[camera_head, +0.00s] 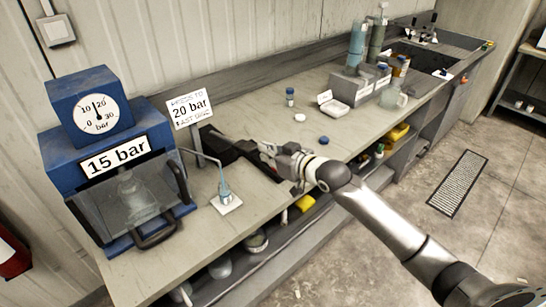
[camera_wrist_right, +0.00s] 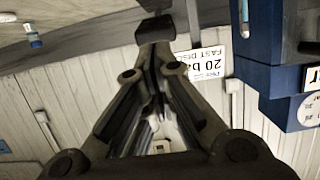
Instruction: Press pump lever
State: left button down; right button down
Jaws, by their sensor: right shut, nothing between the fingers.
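The shut fingers also show in the right wrist view (camera_wrist_right: 155,30). My left gripper is out of view.
A "20 bar" sign (camera_head: 189,108) stands behind the dark unit and shows upside down in the right wrist view (camera_wrist_right: 207,65).

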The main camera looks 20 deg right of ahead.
jog(key=shift+v, duration=1.1)
dwell(2.4)
